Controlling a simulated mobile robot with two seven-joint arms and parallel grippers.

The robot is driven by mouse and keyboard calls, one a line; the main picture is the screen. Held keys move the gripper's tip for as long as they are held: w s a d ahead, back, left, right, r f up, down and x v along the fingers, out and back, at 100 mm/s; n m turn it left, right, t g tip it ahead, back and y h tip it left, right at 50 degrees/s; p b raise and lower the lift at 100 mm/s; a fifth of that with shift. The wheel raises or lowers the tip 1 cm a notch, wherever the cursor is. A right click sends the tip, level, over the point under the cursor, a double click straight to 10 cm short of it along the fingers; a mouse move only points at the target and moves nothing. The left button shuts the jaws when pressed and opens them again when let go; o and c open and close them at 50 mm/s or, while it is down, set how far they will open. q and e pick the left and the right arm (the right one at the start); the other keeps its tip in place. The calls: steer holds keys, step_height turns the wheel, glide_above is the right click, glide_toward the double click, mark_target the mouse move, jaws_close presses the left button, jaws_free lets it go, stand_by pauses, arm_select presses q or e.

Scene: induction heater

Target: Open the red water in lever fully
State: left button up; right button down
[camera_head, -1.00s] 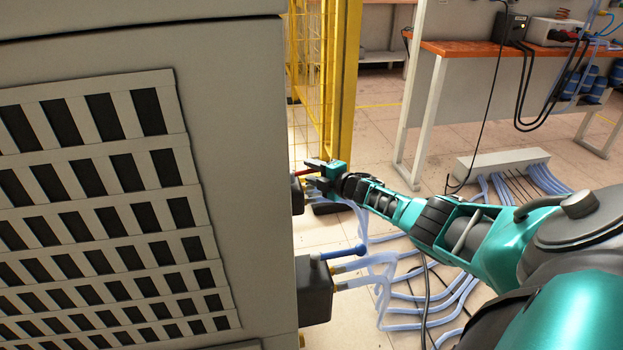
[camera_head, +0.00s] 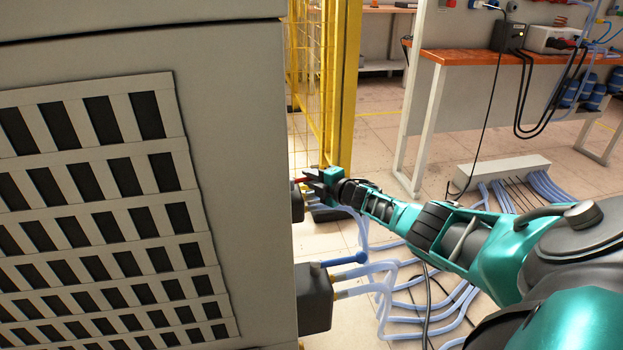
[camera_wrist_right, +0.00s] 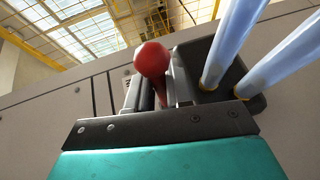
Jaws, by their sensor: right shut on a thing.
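The red water in lever (camera_head: 298,181) sticks out from a dark valve box (camera_head: 297,203) on the side of the grey cabinet. In the right wrist view its round red knob (camera_wrist_right: 152,62) stands between the dark fingers. My right gripper (camera_head: 311,184) is shut on the red lever, at the cabinet's edge. The fingers partly hide the lever's shaft, and its exact angle is hard to tell. My left gripper is not in view.
A blue lever (camera_head: 345,259) sits on a lower dark box (camera_head: 314,300) with pale hoses. The grey cabinet (camera_head: 240,150) fills the left side. A yellow post (camera_head: 345,100) stands behind my gripper. Hoses (camera_head: 400,300) lie on the floor below my arm.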

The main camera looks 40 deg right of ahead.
stand_by(0.3)
steer(key=shift+s+a+r+m+h+p, duration=0.1)
steer(key=shift+a+r+m+h+p, duration=0.25)
steer(key=shift+p, duration=0.35)
steer(key=shift+s+d+f+m+h+p, duration=0.1)
steer(key=shift+s+f+m+h+p, duration=0.05)
steer(key=shift+m+h+p, duration=0.3)
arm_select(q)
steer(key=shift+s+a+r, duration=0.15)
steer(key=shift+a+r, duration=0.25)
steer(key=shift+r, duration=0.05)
arm_select(e)
steer(key=shift+f+h, duration=0.15)
steer(key=shift+h, duration=0.15)
steer(key=c, duration=1.1)
jaws_free()
steer(key=shift+s, duration=0.1)
steer(key=shift+d, duration=0.1)
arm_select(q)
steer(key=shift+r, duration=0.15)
